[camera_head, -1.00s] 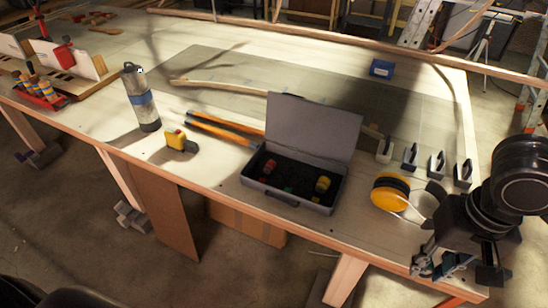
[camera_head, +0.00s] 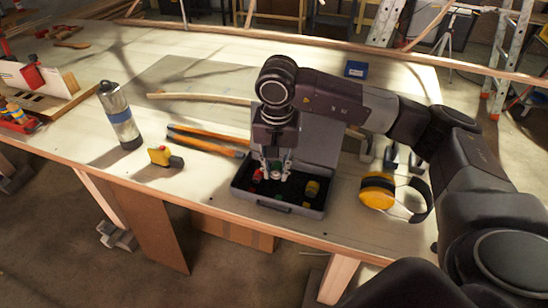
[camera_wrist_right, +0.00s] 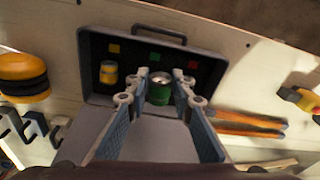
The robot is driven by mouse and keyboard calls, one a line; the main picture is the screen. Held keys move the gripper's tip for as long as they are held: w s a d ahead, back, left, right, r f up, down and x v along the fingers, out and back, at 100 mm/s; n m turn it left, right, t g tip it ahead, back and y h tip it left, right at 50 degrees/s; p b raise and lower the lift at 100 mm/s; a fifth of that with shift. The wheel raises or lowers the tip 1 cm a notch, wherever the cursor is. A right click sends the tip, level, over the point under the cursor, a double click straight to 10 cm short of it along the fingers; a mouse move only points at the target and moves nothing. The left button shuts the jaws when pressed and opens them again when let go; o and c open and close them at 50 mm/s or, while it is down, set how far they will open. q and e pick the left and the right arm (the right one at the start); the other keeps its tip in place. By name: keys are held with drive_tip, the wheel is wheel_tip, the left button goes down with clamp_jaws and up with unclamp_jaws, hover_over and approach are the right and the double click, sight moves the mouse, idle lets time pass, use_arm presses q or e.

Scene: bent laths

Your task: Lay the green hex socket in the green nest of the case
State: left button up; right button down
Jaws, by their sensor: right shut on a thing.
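The open grey case (camera_head: 277,203) lies on the bench with its lid up; it also shows in the wrist view (camera_wrist_right: 97,93). My right gripper (camera_head: 272,176) is over the case's dark interior. In the wrist view its fingers (camera_wrist_right: 160,86) are shut on the green hex socket (camera_wrist_right: 160,94), whose silvery top faces the camera. The green nest (camera_wrist_right: 155,57) is a small green square near the case's handle side, apart from the socket. A yellow nest mark (camera_wrist_right: 113,48) and a red one (camera_wrist_right: 193,63) flank it. My left gripper is not in view.
A yellow socket (camera_head: 312,189) and a red socket (camera_head: 258,175) stand in the case on either side of my gripper. Yellow earmuffs (camera_head: 377,193) lie right of the case. A tape measure (camera_head: 165,157), pencil-like orange bars (camera_head: 207,140) and a bottle (camera_head: 120,117) are to the left.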

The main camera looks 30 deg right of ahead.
sight(281, 189)
drive_tip(key=w+d+m, duration=0.1)
drive_tip(key=w+d, duration=0.1)
drive_tip(key=d, duration=0.1)
drive_tip(key=shift+f+m, duration=0.35)
drive_tip(key=shift+m, duration=0.05)
drive_tip(key=shift+d+f, duration=0.15)
drive_tip(key=shift+f+b, duration=0.45)
drive_tip(key=shift+f, duration=0.4)
wheel_tip(281, 189, down, 3)
drive_tip(key=shift+b, duration=0.95)
drive_tip(key=shift+f+b, duration=0.6)
drive_tip(key=shift+f, duration=0.1)
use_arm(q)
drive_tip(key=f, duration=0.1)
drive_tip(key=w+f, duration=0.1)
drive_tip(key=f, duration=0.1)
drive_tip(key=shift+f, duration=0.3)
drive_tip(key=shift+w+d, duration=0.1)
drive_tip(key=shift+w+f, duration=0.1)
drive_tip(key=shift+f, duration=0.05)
use_arm(e)
drive_tip(key=shift+s, duration=0.1)
use_arm(q)
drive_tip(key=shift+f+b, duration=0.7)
drive_tip(key=shift+b, duration=0.15)
use_arm(e)
drive_tip(key=shift+f, duration=0.7)
